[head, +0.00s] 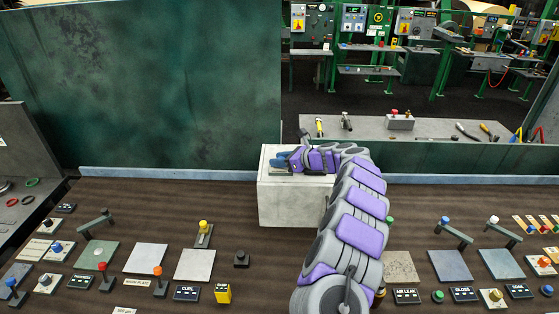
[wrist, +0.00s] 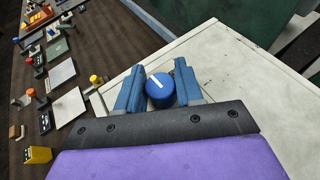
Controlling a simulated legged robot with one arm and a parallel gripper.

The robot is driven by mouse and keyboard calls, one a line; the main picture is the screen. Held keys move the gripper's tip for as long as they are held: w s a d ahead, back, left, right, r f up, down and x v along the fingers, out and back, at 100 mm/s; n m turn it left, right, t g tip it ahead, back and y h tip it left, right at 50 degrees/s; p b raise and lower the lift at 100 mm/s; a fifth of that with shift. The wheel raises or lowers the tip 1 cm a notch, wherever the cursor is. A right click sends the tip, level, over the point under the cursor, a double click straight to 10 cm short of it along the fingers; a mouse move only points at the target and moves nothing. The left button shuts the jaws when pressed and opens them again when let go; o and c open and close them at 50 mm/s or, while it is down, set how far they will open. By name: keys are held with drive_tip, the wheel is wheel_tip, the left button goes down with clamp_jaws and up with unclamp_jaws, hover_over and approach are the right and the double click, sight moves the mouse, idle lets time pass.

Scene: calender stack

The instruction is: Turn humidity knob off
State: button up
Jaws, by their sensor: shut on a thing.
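A round blue knob (wrist: 158,95) with a white pointer line stands on the pale top of a box (head: 285,205). In the wrist view the pointer line slants up and to the left. My gripper (wrist: 158,68) has one blue finger on each side of the knob and is shut on it. No label for the knob is readable in either view.
The brown console carries several levers, plates and buttons, including a yellow-topped lever (head: 203,230) and a yellow block (head: 222,293) left of the box. A green wall panel (head: 150,90) rises behind. A grey bench (head: 440,128) with loose tools lies beyond.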

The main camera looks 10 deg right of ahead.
drive_tip(key=shift+w+d+r, duration=0.15)
drive_tip(key=shift+r, duration=0.15)
drive_tip(key=o, duration=1)
drive_tip(key=shift+d+f, duration=0.1)
drive_tip(key=shift+f, duration=0.05)
drive_tip(key=shift+c, duration=0.2)
drive_tip(key=shift+d, duration=0.1)
drive_tip(key=p+v, duration=0.2)
drive_tip(key=v, duration=1.5)
drive_tip(key=shift+p, duration=0.3)
